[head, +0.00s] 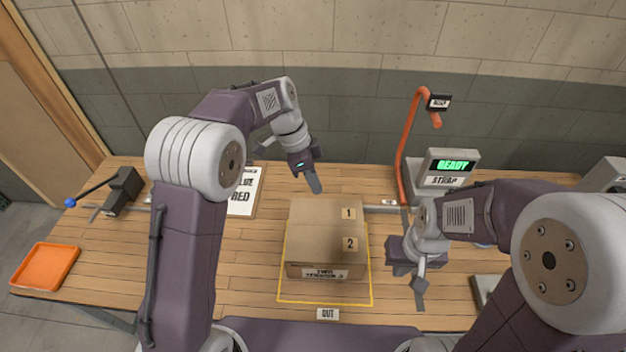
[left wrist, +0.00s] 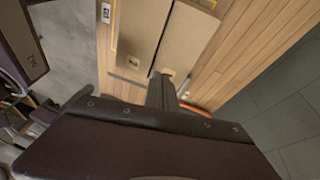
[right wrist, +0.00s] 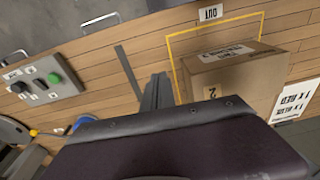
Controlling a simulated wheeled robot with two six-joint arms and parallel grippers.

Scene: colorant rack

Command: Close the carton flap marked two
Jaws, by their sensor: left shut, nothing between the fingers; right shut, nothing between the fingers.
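The cardboard carton (head: 325,271) stands mid-table. Its flap marked 2 (head: 318,244) is the nearer top panel and looks lying flat or nearly so. The flap marked 1 (head: 315,212) is the farther top panel and also looks down. In the left wrist view, a dark narrow seam separates flap 2 (left wrist: 142,35) from flap 1 (left wrist: 190,40). My left gripper (head: 314,185) is shut and empty, just behind the carton's far edge. My right gripper (head: 420,296) is shut and empty, right of the carton and apart from it.
A yellow outline (head: 290,301) surrounds the carton, with an OUT label (head: 328,314) in front. Behind right stand an orange hooked post (head: 401,160) and a READY display unit (head: 452,165). A sign board (head: 245,192) lies left; an orange tray (head: 45,266) sits far left.

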